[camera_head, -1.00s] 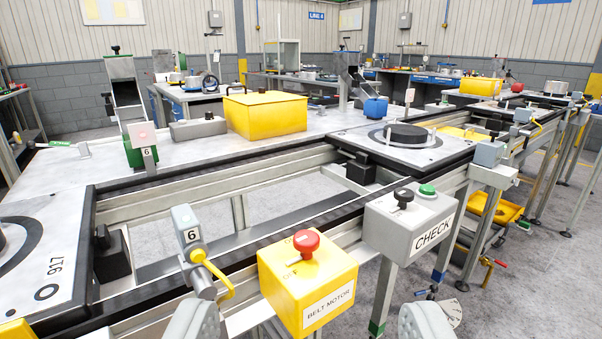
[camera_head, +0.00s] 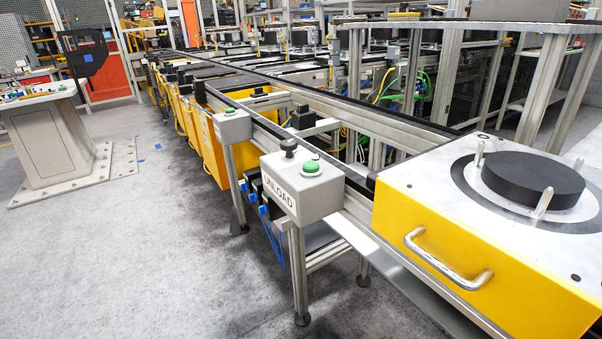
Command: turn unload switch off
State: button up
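The grey switch box labelled UNLOAD (camera_head: 318,192) stands on a metal post beside the conveyor, near the middle of the view. On its top are a black selector knob (camera_head: 289,147) and a green round button (camera_head: 311,168). The knob's exact setting is too small to tell. My gripper does not show in this view.
A yellow pallet box (camera_head: 470,265) with a metal handle and a black disc (camera_head: 533,180) on top is at the right. A second grey box (camera_head: 232,126) stands farther along the conveyor. A control console (camera_head: 55,140) is at the left. The floor (camera_head: 130,265) at left front is clear.

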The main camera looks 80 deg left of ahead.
aim_at(290, 145)
jog(key=u, duration=2)
